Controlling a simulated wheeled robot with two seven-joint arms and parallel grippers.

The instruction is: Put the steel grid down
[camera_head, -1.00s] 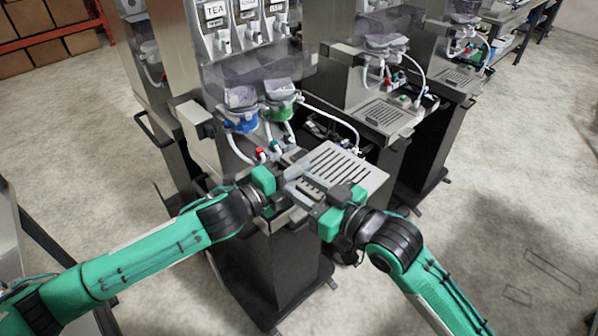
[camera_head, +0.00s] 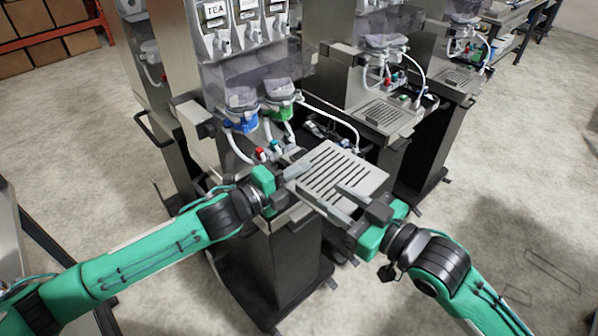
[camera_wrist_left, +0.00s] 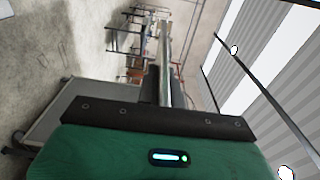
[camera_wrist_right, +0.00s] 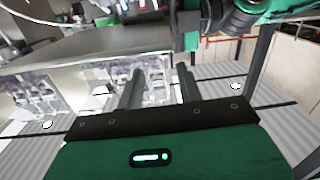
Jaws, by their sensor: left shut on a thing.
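The steel grid (camera_head: 345,172) is a slotted grey plate at the front of the nearest dispenser, over its dark pedestal. My left gripper (camera_head: 297,172) is shut on the grid at its left edge. In the left wrist view the grid (camera_wrist_left: 165,62) shows nearly edge-on between the fingers. My right gripper (camera_head: 344,204) is open at the grid's front right edge, its two fingers apart. In the right wrist view nothing shows held between the fingers (camera_wrist_right: 160,85). Whether the grid rests fully on the dispenser cannot be told.
Behind the grid, the dispenser has blue (camera_head: 241,122) and green (camera_head: 279,108) valve cups with white hoses. A neighbouring dispenser with its own grid (camera_head: 381,114) stands at the right. The floor at the right is clear.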

